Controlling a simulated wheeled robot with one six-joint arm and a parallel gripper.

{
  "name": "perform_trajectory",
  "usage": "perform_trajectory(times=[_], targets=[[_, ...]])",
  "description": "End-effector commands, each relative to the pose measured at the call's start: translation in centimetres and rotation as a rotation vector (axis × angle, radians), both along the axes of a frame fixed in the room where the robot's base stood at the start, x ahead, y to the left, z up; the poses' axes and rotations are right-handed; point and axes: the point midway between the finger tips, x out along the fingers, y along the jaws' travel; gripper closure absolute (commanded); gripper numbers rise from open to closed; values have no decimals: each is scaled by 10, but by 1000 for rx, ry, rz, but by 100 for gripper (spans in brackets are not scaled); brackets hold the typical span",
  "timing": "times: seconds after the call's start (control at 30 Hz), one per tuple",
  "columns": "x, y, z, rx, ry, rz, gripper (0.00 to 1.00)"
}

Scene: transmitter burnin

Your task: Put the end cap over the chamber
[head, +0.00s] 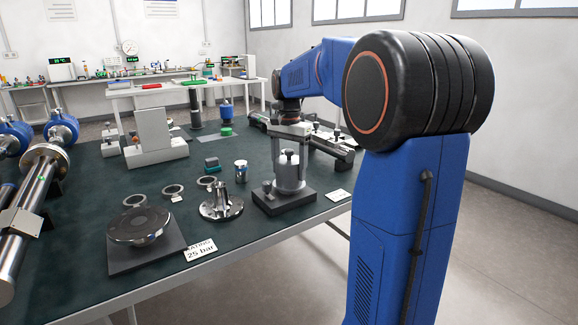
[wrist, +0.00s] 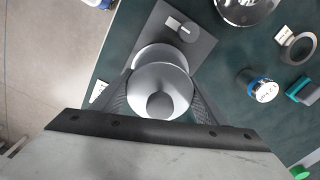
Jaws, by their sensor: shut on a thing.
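The end cap (wrist: 158,84) is a round grey metal disc with a dark knob in its middle. My gripper (wrist: 160,92) has one finger on each side of it and is shut on it. The chamber (head: 290,177) is an upright metal cylinder on a dark square base. In the head view my gripper (head: 290,140) points down right over the chamber, with the knob showing between its fingers. In the wrist view part of the chamber (wrist: 152,52) shows past the cap's edge. I cannot tell whether the cap touches the chamber's top.
A small fitting (wrist: 182,27) stands on the chamber's base. The table edge is close in front of the chamber.

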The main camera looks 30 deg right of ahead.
Motion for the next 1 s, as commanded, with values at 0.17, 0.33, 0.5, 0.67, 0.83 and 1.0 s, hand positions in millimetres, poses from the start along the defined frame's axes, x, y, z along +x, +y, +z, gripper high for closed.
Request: perform_trajectory(times=[0.17, 0.33, 0.5, 0.67, 0.83, 1.0], targets=[[0, 0, -4, 0, -1, 0, 62], [0, 0, -8, 0, -1, 0, 62], [0, 0, -13, 0, 0, 0, 62], [0, 0, -16, 0, 0, 0, 62], [0, 0, -20, 0, -1, 0, 31], [0, 0, -20, 0, -1, 0, 12]])
